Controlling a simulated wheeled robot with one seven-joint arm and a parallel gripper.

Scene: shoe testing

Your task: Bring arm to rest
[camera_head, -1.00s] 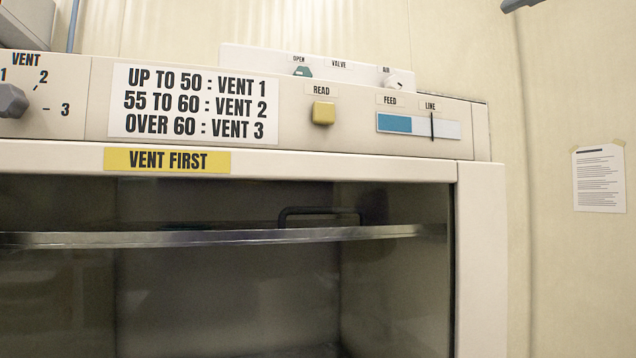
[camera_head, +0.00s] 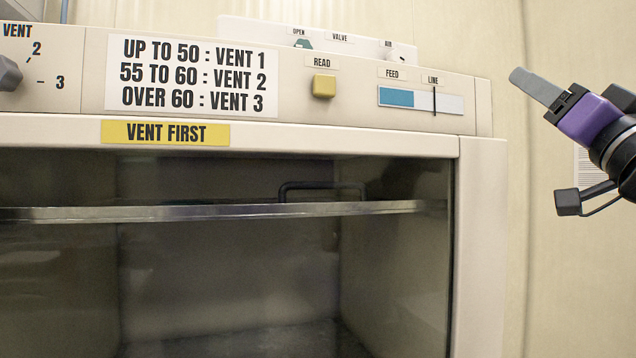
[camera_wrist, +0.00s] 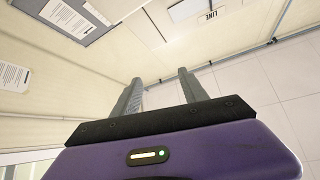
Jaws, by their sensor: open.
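My gripper (camera_head: 537,86) is at the right side of the head view, its purple body and grey fingers pointing up and to the left. It is in the air to the right of the cabinet and touches nothing that I can see. In the wrist view my gripper (camera_wrist: 158,88) shows two grey fingers held apart, with nothing between them. Beyond them are the wall and ceiling. Most of my arm is outside the head view.
A cream cabinet (camera_head: 482,250) with a glass front and dark handle (camera_head: 322,186) fills the left and middle. Its panel has a yellow READ button (camera_head: 324,86), a FEED gauge (camera_head: 420,99) and a grey vent knob (camera_head: 8,74). A wall paper (camera_head: 584,165) is partly hidden behind my arm.

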